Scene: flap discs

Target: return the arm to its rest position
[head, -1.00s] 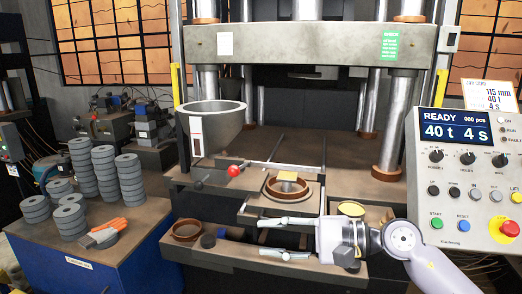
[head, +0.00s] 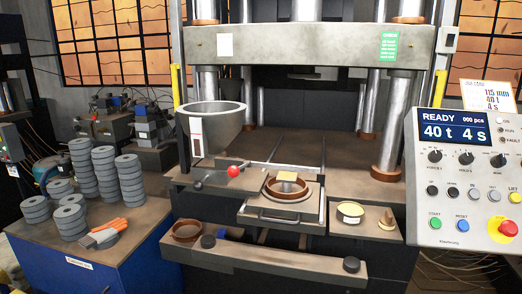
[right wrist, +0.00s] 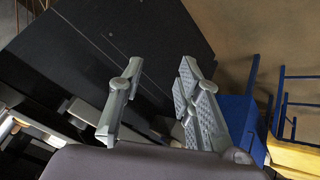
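My right gripper (right wrist: 160,105) shows in the right wrist view, with its two fingers well apart and nothing between them. It is not in the head view. A dark, flat-sided body fills the upper left of the wrist view behind the fingers. My left gripper is in neither view. In the head view the press's front tray (head: 255,216) holds a brown ring (head: 272,190) with a yellowish piece (head: 288,176) on top.
The control panel (head: 462,205) stands at the right and reads READY. Stacks of grey discs (head: 104,175) and a glove (head: 103,234) lie on the blue bench (head: 125,254) at left. A yellow-topped tin (head: 349,213) sits right of the tray. A grey pot (head: 222,118) stands left.

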